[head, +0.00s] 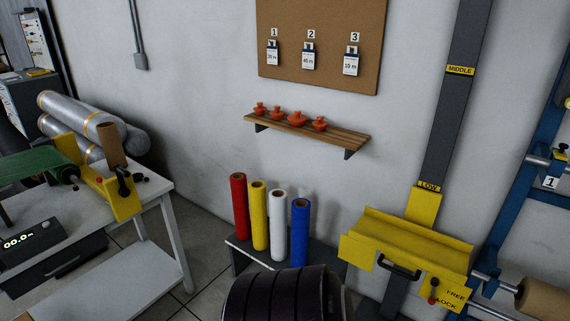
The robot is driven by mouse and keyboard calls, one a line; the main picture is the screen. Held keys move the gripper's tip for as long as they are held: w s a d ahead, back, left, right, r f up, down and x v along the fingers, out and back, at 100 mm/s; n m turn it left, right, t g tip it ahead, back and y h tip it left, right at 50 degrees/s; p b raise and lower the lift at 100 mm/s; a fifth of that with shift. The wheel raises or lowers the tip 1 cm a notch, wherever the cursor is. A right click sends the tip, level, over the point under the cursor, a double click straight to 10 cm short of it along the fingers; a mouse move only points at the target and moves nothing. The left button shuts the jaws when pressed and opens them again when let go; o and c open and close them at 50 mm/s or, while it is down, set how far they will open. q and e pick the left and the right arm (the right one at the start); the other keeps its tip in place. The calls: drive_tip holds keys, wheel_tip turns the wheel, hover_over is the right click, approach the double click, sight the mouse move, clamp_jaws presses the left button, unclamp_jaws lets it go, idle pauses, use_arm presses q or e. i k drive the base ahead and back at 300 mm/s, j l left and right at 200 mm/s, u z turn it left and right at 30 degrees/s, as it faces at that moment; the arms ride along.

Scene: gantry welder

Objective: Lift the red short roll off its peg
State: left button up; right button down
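The red roll (239,206) stands upright at the left end of a row on a low grey stand (243,258). A yellow roll (258,215), a white roll (278,220) and a blue roll (300,233) stand to its right, close together. The red roll's peg is hidden, apparently inside the roll. Neither of my grippers shows in the head view, so nothing is seen holding or touching the red roll.
A dark ribbed form (275,298) fills the bottom centre, covering the stand's front. A white table (150,205) with a winding device stands left. A yellow cradle (408,243) on a post stands right. A wooden shelf (340,136) with orange knobs hangs above the rolls.

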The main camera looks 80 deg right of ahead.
sight(238, 180)
drive_tip(key=z, duration=2.4)
drive_tip(key=i+j+z, duration=0.1)
drive_tip(key=i, duration=0.2)
drive_tip(key=i+j+z, duration=0.1)
drive_tip(key=i+j, duration=0.1)
drive_tip(key=i, duration=0.05)
